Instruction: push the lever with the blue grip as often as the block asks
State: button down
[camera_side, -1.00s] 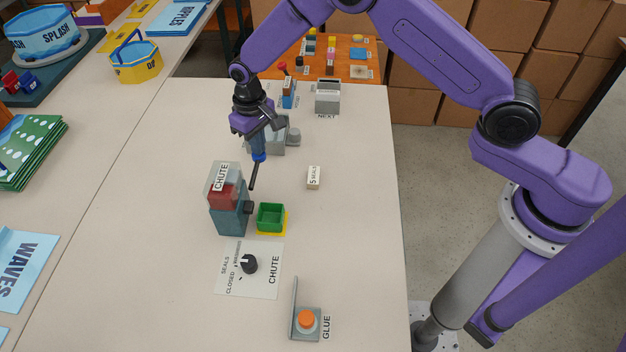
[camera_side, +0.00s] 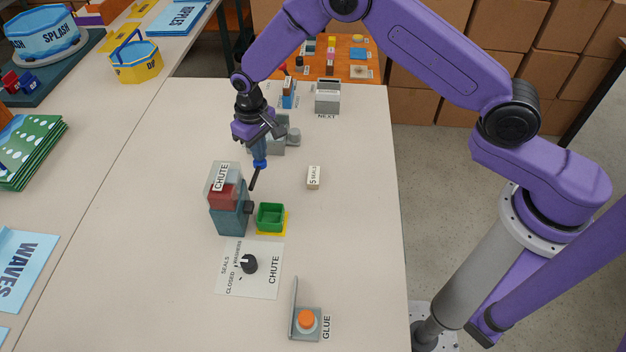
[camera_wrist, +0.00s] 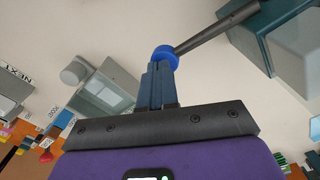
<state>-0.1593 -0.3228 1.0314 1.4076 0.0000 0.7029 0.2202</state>
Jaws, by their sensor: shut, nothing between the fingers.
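The lever is a dark rod with a blue grip (camera_side: 260,163) at its upper end, slanting down towards the side of the teal CHUTE box (camera_side: 229,216). My gripper (camera_side: 259,149) is shut and empty, fingertips pointing down right at the blue grip. In the wrist view the shut fingers (camera_wrist: 156,84) overlap the blue grip (camera_wrist: 164,56), seemingly in contact; the rod (camera_wrist: 216,26) runs to the upper right. The small block (camera_side: 313,178) reads "5 SEALS" and stands on the table to the right of the lever.
A green tray (camera_side: 270,217) sits on a yellow pad beside the CHUTE box. In front lie a dial panel (camera_side: 262,284) and an orange GLUE button (camera_side: 306,320). A grey fixture (camera_side: 275,147) stands just behind the gripper. The table around the block is clear.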

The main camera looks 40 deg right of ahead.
notch_tip(320, 180, up, 8)
dwell(1.4)
jog(key=shift+r, duration=0.1)
dwell(0.4)
notch_tip(320, 180, up, 5)
notch_tip(320, 180, down, 6)
dwell(0.7)
dwell(2.0)
